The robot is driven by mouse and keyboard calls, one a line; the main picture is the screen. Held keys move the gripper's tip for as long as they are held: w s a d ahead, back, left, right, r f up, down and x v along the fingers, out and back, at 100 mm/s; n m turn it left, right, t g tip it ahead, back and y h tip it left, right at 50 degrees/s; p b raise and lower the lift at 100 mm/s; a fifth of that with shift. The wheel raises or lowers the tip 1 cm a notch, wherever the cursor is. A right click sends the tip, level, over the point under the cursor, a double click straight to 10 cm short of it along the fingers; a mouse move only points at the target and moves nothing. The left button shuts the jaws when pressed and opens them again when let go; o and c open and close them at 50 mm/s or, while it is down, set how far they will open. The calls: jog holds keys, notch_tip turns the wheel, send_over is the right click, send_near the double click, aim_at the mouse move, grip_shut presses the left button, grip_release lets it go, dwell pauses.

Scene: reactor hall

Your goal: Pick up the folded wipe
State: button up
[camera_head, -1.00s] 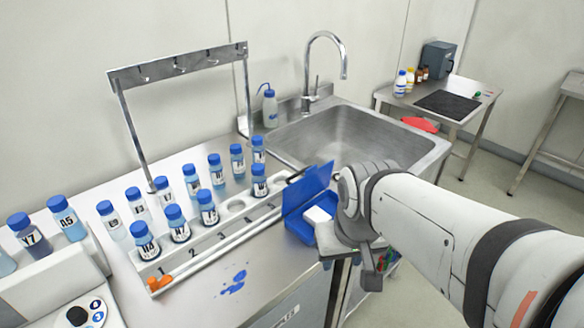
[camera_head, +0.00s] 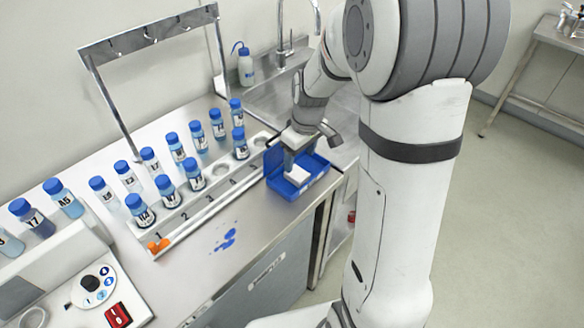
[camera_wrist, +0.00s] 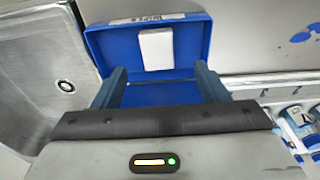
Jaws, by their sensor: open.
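The folded wipe (camera_head: 297,175) is a small white block inside an open blue box (camera_head: 318,163) at the counter's right end. In the wrist view the wipe (camera_wrist: 155,48) lies near the middle of the box (camera_wrist: 100,45), ahead of my fingertips. My gripper (camera_head: 289,166) points down over the box, just left of the wipe in the head view. In the wrist view my gripper (camera_wrist: 162,76) has its two fingers wide apart with nothing between them. Whether a finger touches the box is unclear.
A rack (camera_head: 208,205) of blue-capped bottles stands left of the box. A blue spill (camera_head: 226,239) marks the counter in front. The sink (camera_head: 262,98), partly hidden by my arm, lies behind. A metal hook frame (camera_head: 150,35) rises at the back.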

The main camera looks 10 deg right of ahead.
aim_at(297, 173)
jog(key=f, duration=0.2)
jog(key=f+p, duration=0.1)
jog(key=f, duration=0.1)
jog(key=w+f, duration=0.1)
jog(key=f, duration=0.2)
jog(key=shift+w+a+f, duration=0.1)
jog(key=shift+a, duration=0.05)
jog(key=shift+c, duration=0.4)
jog(key=c, duration=1)
jog(key=shift+o, duration=0.2)
notch_tip(297, 173, up, 18)
jog(key=b, duration=0.1)
jog(key=o, duration=0.3)
jog(key=shift+c, duration=1.3)
